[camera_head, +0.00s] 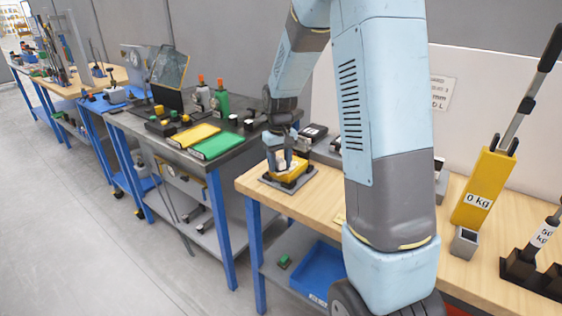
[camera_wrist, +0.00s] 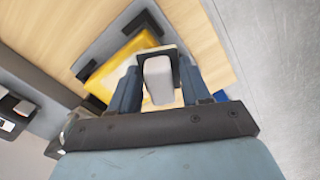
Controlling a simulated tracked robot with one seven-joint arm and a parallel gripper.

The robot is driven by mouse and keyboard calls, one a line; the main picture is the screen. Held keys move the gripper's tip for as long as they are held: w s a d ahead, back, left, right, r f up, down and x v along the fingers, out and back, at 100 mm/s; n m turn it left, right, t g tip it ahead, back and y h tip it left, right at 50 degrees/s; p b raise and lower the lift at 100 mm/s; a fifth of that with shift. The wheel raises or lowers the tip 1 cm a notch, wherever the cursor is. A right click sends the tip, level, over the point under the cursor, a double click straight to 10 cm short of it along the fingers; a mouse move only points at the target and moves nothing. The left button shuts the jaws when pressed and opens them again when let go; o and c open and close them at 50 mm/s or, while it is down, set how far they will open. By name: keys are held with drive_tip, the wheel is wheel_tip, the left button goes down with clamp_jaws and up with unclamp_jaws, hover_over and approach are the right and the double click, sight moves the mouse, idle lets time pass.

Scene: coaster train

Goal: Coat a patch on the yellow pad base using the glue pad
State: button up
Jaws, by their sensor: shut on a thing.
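The yellow pad base (camera_head: 294,178) sits in a dark holder plate on the near wooden table. In the wrist view the yellow pad base (camera_wrist: 108,73) shows at upper left, with black corner brackets on a grey plate. My gripper (camera_head: 287,161) points down over it. In the wrist view my gripper (camera_wrist: 158,82) is shut on a light grey block with a pale, dark-edged face, which appears to be the glue pad (camera_wrist: 158,78). The glue pad overlaps the yellow surface in this view; I cannot tell whether it touches. My fingers hide part of the pad base.
A grey bench to the left holds a yellow mat (camera_head: 194,135), a green mat (camera_head: 216,146) and bottles (camera_head: 220,100). A yellow 0 kg holder (camera_head: 483,188) stands at the right. A blue bin (camera_head: 320,268) is on the shelf below. The wooden table's front edge is close.

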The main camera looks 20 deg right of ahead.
drive_tip(key=shift+r, duration=3.05)
drive_tip(key=shift+r, duration=0.1)
drive_tip(key=shift+r, duration=1.4)
drive_tip(key=shift+f, duration=0.1)
drive_tip(key=shift+s+d+f, duration=0.1)
drive_tip(key=shift+s+f, duration=0.05)
drive_tip(key=shift+f, duration=3.45)
drive_tip(key=shift+f, duration=0.95)
